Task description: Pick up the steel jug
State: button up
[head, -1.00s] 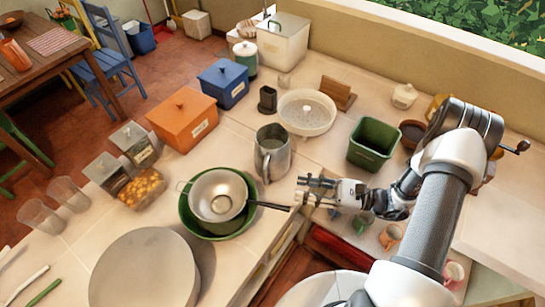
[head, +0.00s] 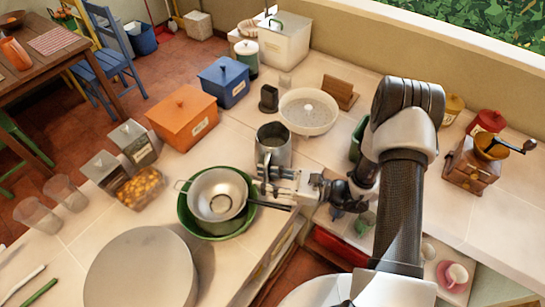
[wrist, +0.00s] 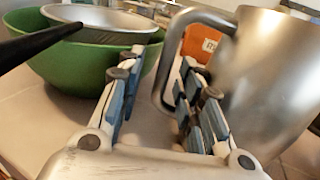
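The steel jug (head: 275,140) stands upright on the counter, with its handle towards my gripper (head: 265,180). In the wrist view the jug (wrist: 268,75) fills the right side, its lower part cut off by my gripper and the frame edge. Its handle (wrist: 161,78) shows between the two fingers of my gripper (wrist: 158,80). The right finger lies between the handle bar and the jug's body, overlapping the handle opening. The fingers are spread apart with a gap around the bar. I cannot tell whether either touches it.
A green bowl (wrist: 88,72) with a metal sieve (wrist: 100,22) stands close to the left finger. The sieve's black handle (head: 268,205) sticks out below my gripper. A white colander (head: 308,112) stands behind the jug, an orange box (head: 183,120) to its left.

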jog(key=shift+c, duration=0.3)
grip_shut()
jog(key=shift+r, duration=0.1)
dwell(1.0)
